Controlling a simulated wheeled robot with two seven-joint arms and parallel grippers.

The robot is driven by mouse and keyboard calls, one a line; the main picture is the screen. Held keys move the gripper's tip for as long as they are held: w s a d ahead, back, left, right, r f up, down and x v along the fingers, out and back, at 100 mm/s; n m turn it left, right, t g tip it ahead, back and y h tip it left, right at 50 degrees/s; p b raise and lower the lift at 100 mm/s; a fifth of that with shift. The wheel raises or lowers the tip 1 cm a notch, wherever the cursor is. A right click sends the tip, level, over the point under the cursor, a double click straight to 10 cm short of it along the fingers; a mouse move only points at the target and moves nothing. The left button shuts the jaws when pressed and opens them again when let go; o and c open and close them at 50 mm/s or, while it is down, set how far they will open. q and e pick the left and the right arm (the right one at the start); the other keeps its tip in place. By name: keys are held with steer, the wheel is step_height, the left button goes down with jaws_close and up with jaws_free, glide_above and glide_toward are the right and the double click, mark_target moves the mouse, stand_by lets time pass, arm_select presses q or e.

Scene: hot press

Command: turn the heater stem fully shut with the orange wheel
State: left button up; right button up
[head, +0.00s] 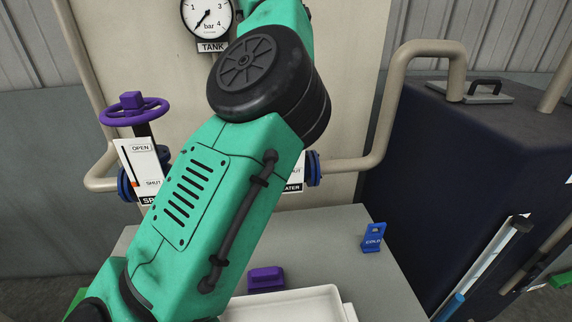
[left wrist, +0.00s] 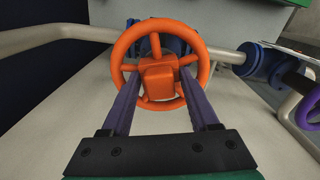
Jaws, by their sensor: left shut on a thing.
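The orange wheel (left wrist: 200,53) shows in the left wrist view, with a block-shaped orange hub (left wrist: 157,75) at its middle. My left gripper (left wrist: 159,84) has its two long fingers on either side of the hub and is shut on it. The wheel seems to sit over blue flanges on a pipe; the stem under it is hidden. In the head view my green left arm covers the wheel, the gripper and most of the heater sign (head: 292,188). My right gripper is in neither view.
A purple wheel (head: 134,110) stands on another valve at left, with an OPEN/SHUT plate (head: 141,172). A tank gauge (head: 207,17) hangs above. A purple block (head: 266,278), a blue COLD tag (head: 374,238) and a white tray (head: 335,297) are on the grey bench (head: 345,222).

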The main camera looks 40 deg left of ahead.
arm_select(q)
steer(key=o, duration=1)
